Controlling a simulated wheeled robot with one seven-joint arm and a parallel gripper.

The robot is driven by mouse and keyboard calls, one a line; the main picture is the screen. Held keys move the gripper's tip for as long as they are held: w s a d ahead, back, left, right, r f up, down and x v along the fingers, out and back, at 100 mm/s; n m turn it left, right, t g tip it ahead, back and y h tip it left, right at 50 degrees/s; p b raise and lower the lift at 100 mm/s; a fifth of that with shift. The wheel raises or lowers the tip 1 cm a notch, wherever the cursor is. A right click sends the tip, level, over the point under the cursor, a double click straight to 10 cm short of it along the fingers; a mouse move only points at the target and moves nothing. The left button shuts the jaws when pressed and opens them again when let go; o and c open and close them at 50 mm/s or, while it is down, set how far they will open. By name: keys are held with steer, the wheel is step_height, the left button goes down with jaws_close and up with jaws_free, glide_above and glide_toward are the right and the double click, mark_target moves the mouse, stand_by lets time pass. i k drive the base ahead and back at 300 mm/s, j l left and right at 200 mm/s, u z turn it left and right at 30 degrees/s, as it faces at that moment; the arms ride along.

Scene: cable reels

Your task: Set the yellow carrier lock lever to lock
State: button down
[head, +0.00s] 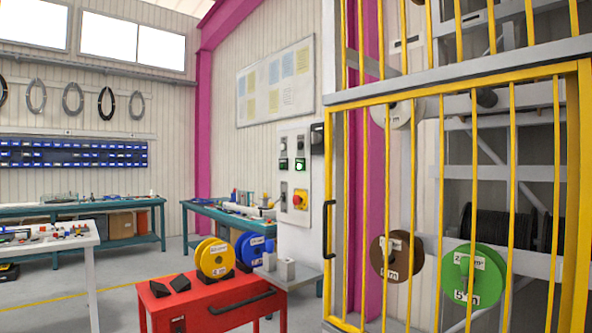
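A yellow reel (216,258) stands upright in a dark holder on the red cart (160,310), beside a blue reel (251,250) behind it. I cannot make out a lock lever on or near the yellow reel at this size. A yellow-barred cage (441,200) fills the right side, with a dark vertical handle (329,229) on its left edge. A grey control panel (293,180) carries several buttons and a red knob on a yellow plate (300,199). No lever position can be read. My gripper is not in view.
Behind the bars are a green reel (473,272), a brown reel (397,256) and a white reel. Dark wedge blocks (179,283) lie on the cart. A white table (50,240) stands at left, green benches (125,204) behind. Floor between table and cart is clear.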

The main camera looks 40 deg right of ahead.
mark_target(271, 205)
steer(key=z, duration=1.75)
steer(key=i+j, duration=0.15)
steer(key=j, duration=0.2)
steer(key=i+j, duration=0.15)
steer(key=j, duration=0.25)
steer(key=i+j, duration=0.15)
steer(key=j, duration=0.2)
steer(key=i+j, duration=0.15)
steer(key=j, duration=0.25)
steer(key=l+z, duration=0.15)
steer(key=j+u, duration=0.15)
